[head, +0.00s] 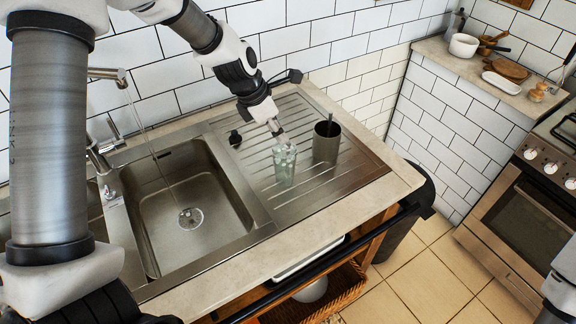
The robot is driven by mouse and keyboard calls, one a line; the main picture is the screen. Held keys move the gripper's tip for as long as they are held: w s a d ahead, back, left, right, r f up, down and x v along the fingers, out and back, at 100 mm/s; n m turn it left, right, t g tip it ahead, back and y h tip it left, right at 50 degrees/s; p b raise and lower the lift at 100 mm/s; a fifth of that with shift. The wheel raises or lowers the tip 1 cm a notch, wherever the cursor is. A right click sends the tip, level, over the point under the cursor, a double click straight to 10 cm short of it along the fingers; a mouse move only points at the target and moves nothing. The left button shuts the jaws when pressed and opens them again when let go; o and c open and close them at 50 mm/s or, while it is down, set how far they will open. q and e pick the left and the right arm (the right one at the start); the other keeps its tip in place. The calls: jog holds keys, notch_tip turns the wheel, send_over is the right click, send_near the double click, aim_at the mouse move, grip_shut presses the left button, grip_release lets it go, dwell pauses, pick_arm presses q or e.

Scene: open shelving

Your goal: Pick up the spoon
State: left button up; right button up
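No spoon can be made out for certain. A thin upright piece (330,121) sticks up from a dark grey cylindrical cup (326,143) on the ribbed drainboard; it could be a utensil handle, but it is too small to tell. A clear glass (284,165) stands to the left of the cup. My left gripper (276,127) points down just above the glass's rim, left of the cup. Its fingertips look close together, but whether they are open or shut is unclear. Whether they touch the glass is also unclear.
The steel sink basin (190,205) lies left of the drainboard (325,190), with a faucet (108,74) at its left. A tiled wall runs behind. An oven (530,200) and a side counter (480,70) with pots and boards are at the right.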

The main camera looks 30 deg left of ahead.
pick_arm(q)
jog(key=x, duration=0.3)
jog(key=shift+w+d+f+b, duration=0.1)
jog(key=shift+d+f+b, duration=0.2)
jog(key=shift+d+b, duration=0.05)
grip_shut()
jog(key=shift+r, duration=0.1)
